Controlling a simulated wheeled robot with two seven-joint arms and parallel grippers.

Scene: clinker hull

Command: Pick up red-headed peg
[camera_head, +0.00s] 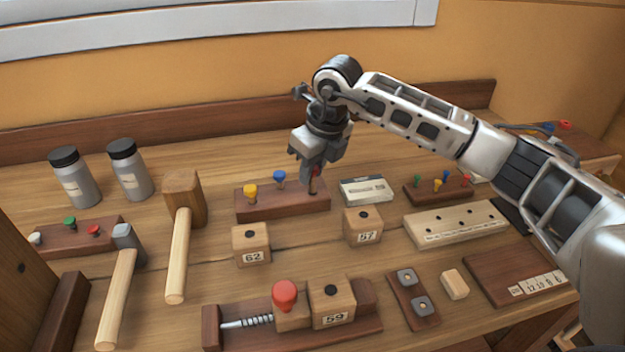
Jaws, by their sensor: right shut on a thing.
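My right gripper (314,178) points down at the right end of a dark wooden peg block (284,207) in the middle of the bench. It is shut on the red-headed peg (316,183), which is mostly hidden between the fingers; only a little red shows. I cannot tell whether the peg is still seated in its hole. A yellow-headed peg (250,191) and a blue-headed peg (279,176) stand in the same block, to the left of the gripper. My left gripper is out of view.
Other peg blocks stand at the far left (78,240) and at the right (438,190). Wooden cubes 62 (251,246) and 57 (363,228) sit in front. Mallets (180,250), jars (75,178) and a red-knobbed clamp (285,294) take up other room.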

